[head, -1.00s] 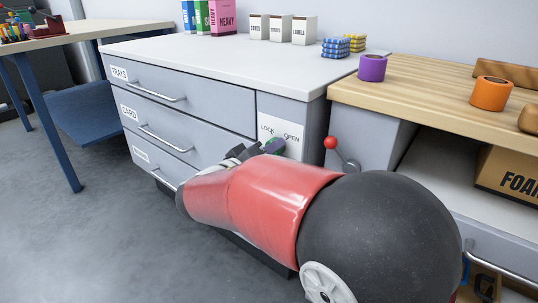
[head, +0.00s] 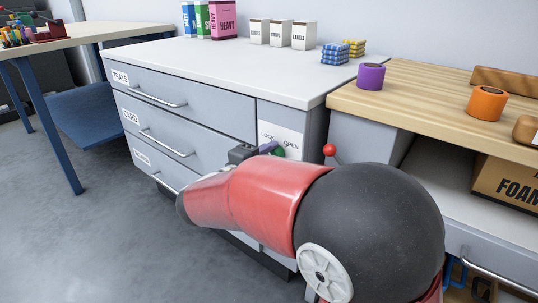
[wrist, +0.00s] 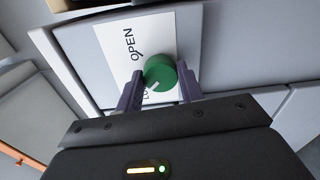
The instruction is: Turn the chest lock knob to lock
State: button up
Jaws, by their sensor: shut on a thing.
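The green chest lock knob (wrist: 160,73) sits on a white label plate (wrist: 118,35) on the chest front. In the wrist view, OPEN is readable and the other word is partly hidden, with only its first letters showing. My gripper (wrist: 159,88) is shut on the knob, one dark finger on each side. The knob (head: 279,152) shows only partly beside my gripper (head: 272,149).
The grey chest (head: 215,105) has several drawers with bar handles on the left. A red-balled lever (head: 330,150) stands just right of the plate. A wooden bench (head: 425,90) holding purple (head: 371,76) and orange (head: 484,102) rolls adjoins on the right.

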jog(key=shift+n, duration=0.4)
jog(key=o, duration=1)
jog(key=shift+a, duration=0.1)
jog(key=v, duration=0.7)
jog(key=shift+s+a+f, duration=0.1)
jog(key=shift+s+a, duration=0.1)
jog(key=shift+s, duration=0.15)
